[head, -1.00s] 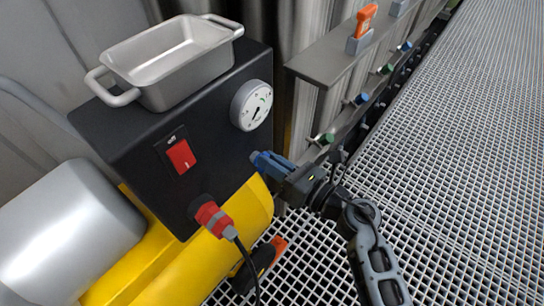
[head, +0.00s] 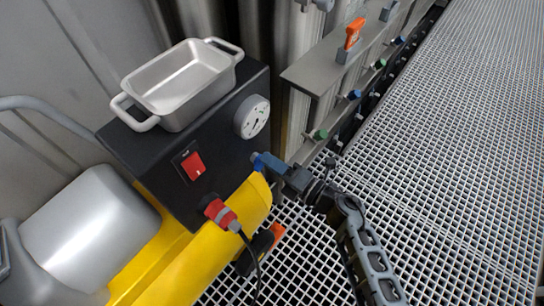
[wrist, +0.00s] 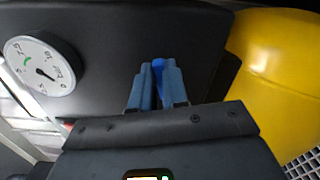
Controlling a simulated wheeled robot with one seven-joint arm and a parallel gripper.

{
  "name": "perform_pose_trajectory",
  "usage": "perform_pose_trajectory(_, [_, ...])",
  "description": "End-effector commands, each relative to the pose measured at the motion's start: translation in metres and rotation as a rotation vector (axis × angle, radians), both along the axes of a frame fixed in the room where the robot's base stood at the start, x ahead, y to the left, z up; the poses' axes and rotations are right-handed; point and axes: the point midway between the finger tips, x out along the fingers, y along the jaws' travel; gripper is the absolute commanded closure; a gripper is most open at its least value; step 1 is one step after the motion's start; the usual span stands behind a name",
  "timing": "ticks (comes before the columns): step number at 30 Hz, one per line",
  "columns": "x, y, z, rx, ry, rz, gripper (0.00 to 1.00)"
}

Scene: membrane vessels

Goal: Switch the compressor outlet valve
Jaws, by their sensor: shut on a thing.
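The compressor has a black panel box (head: 225,150) and a yellow tank (head: 222,240). A bright blue valve handle (wrist: 158,66) shows between my fingers in the wrist view, in front of the black panel. My gripper (wrist: 157,82) is shut on this handle, and the fingers hide most of it. In the head view my gripper (head: 270,163) is at the panel's right side, just above the yellow tank's end. The valve body is hidden, and I cannot tell which way the handle is set.
A pressure gauge (head: 252,117) and a red switch (head: 193,166) are on the panel. A metal tray (head: 180,82) sits on top. A red plug (head: 220,212) with a cable is below. A grey rail (head: 330,70) with valves stands behind; grating (head: 450,150) is open at right.

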Motion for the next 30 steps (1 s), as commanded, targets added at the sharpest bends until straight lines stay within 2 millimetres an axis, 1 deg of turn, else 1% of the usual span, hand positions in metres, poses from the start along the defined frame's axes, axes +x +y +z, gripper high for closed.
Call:
perform_pose_trajectory(1, [0.0007,-0.0009,0.0019,0.020,0.028,-0.002,1.00])
perform_pose_trajectory(6, [0.0008,-0.0012,-0.0006,0.086,0.112,-0.003,1.00])
perform_pose_trajectory(13, [0.0012,-0.0013,-0.0024,0.140,0.182,-0.003,1.00])
perform_pose_trajectory(30, [0.0012,-0.0014,-0.0038,0.164,0.210,-0.004,1.00])
